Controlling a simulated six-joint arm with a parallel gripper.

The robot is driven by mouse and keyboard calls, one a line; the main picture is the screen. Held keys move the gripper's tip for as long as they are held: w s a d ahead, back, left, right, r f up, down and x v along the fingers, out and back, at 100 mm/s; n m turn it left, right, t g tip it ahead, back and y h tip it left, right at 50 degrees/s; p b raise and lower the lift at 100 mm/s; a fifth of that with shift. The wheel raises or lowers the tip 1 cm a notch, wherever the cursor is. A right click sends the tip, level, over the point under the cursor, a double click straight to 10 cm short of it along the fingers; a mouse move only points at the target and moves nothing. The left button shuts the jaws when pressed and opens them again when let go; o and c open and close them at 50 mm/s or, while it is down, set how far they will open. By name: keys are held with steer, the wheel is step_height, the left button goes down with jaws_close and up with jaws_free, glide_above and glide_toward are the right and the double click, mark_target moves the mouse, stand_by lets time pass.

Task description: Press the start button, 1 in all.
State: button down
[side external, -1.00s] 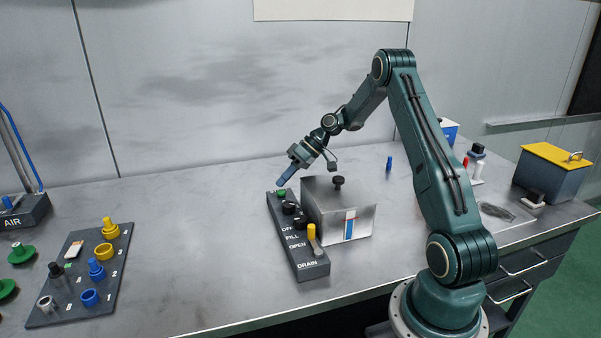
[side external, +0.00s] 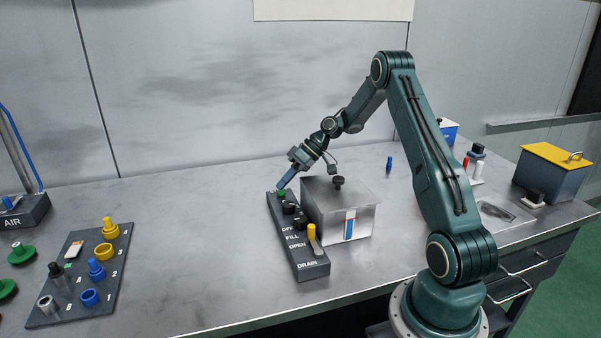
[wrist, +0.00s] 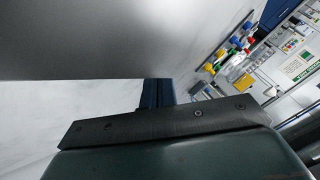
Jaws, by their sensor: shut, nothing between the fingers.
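The start button is the green button (side external: 281,193) at the far end of the dark control panel (side external: 313,272). My gripper (side external: 281,187) is shut and empty, tilted down to the left, with its blue fingertips right at the green button. The tips partly cover the button; I cannot tell whether they touch it or how far it is pressed. In the wrist view the blue fingers (wrist: 157,93) show only in part, behind a dark bracket.
The panel also carries black knobs (side external: 290,208) and a yellow-handled lever (side external: 312,236). A metal tank (side external: 362,192) with a black lid knob stands right beside it. A dark board (side external: 62,308) with coloured parts lies at the left. The bench between is clear.

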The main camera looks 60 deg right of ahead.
mark_target(285, 193)
steer(key=shift+f, duration=0.85)
stand_by(1.2)
steer(key=shift+r, duration=1.1)
steer(key=shift+r, duration=2.45)
